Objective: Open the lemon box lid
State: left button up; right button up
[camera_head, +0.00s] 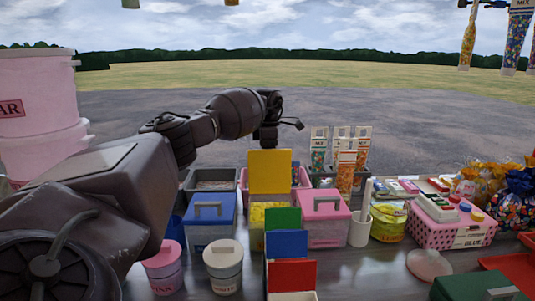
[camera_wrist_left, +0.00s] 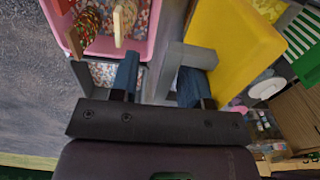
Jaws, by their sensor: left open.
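The lemon box is the yellow one in the middle of the head view. Its yellow lid (camera_head: 270,171) stands upright at the back, and yellow contents (camera_head: 264,213) show in the open box below. In the left wrist view the yellow lid (camera_wrist_left: 232,45) carries a grey handle (camera_wrist_left: 172,72). My left gripper (camera_head: 267,143) is just above and behind the lid's top edge. My right gripper is not in view.
A blue-lidded box (camera_head: 208,210) and a pink-lidded box (camera_head: 325,208) flank the lemon box, both closed. Green (camera_head: 283,220), blue (camera_head: 287,243) and red (camera_head: 291,274) panels stand in front. Sweet tubes (camera_head: 341,160) stand behind right. A white cup (camera_head: 360,231) is at right.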

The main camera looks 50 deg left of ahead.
pick_arm(q)
notch_tip(320, 180, up, 13)
jog(key=shift+f, duration=0.2)
dwell(0.5)
jog(key=shift+w, duration=0.1)
dwell(0.4)
